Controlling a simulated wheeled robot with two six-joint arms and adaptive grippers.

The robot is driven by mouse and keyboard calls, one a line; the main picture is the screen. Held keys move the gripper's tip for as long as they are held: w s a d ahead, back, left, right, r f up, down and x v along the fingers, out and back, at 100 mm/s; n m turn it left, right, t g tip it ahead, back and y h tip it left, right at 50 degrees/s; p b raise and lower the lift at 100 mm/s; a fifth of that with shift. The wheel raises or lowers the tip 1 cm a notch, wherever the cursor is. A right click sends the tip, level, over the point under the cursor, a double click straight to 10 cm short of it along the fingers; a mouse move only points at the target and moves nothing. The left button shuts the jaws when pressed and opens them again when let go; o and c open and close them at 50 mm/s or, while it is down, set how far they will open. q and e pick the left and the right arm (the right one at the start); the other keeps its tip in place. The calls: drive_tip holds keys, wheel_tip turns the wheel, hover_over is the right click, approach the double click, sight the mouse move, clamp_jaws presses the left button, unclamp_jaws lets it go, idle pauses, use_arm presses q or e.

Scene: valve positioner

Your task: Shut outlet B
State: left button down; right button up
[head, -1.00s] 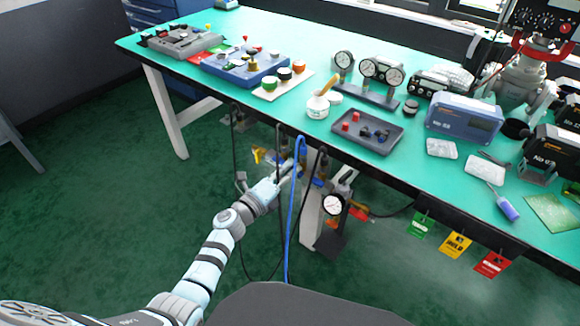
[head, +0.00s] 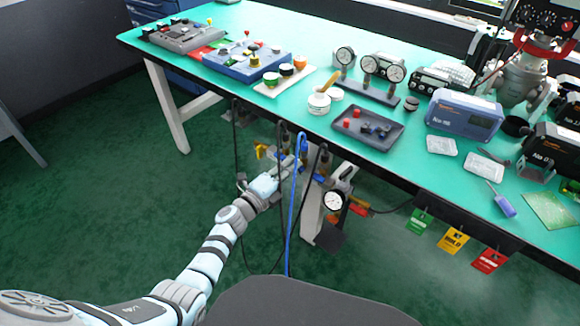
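Under the front edge of the table hangs a row of outlet fittings (head: 322,165) with hoses and small coloured handles. A yellow handle (head: 261,151) shows at the left of the row. Which fitting is outlet B cannot be read at this size. My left gripper (head: 284,172) reaches in from the left to the middle of the row, close behind the blue hose (head: 297,205). Its fingers are small and partly hidden by hoses, so I cannot tell whether they are open or touch a handle. My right gripper is not in view.
A pressure gauge (head: 333,200) hangs right of the fittings, near a white table leg (head: 312,215). Black hoses loop down around my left arm. Green, yellow and red tags (head: 453,241) hang from the table edge. The green table top (head: 330,60) holds several instruments and trays.

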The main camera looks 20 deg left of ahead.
use_arm(q)
drive_tip(key=c, duration=1.7)
unclamp_jaws()
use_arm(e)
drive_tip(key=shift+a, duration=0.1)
